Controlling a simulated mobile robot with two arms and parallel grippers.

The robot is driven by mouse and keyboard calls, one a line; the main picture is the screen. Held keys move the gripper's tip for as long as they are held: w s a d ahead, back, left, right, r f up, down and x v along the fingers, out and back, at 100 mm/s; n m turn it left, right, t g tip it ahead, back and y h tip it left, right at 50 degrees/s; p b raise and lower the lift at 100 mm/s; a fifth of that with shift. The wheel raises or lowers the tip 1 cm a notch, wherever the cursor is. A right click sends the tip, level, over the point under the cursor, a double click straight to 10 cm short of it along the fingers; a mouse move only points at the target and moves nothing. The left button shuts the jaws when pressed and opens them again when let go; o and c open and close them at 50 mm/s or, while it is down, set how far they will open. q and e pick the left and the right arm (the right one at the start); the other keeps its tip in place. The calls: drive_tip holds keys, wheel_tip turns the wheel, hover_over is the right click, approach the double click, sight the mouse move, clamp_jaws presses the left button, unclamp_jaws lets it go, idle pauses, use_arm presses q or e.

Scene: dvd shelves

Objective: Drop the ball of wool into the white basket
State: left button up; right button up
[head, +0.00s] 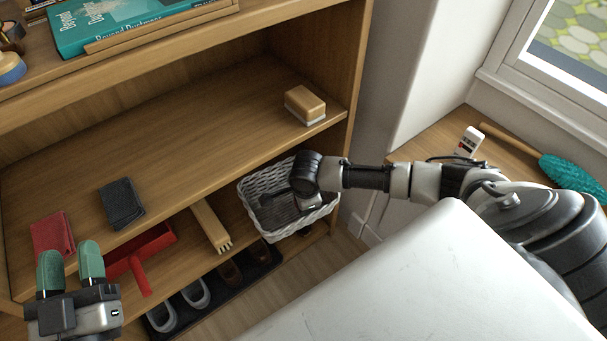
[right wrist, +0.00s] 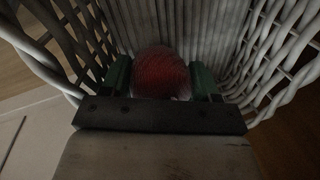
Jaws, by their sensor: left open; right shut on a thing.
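The white wicker basket (head: 272,224) stands on the lower shelf near its right end. My right arm reaches in from the right, and its hand is down inside the basket; its fingers are hidden in the head view. In the right wrist view the basket's woven walls (right wrist: 278,55) surround my right gripper (right wrist: 160,82). It is shut on the red ball of wool (right wrist: 160,72), which sits between its two green fingers, low in the basket. Whether the ball touches the bottom I cannot tell. My left gripper (head: 72,268) is open and empty at the lower left.
A wooden brush (head: 305,103) lies on the middle shelf, with a dark folded cloth (head: 122,203) and a red cloth (head: 53,233) further left. A red dustpan (head: 145,255), a wooden-handled brush (head: 211,226) and shoes (head: 195,293) are lower down.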

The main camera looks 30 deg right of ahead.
drive_tip(key=shift+f, duration=0.2)
use_arm(q)
drive_tip(key=shift+f+g, duration=0.3)
drive_tip(key=shift+f, duration=0.05)
use_arm(e)
drive_tip(key=o, duration=0.6)
use_arm(q)
drive_tip(key=shift+r, duration=0.1)
use_arm(e)
drive_tip(key=shift+o, duration=0.2)
drive_tip(key=shift+r, duration=0.15)
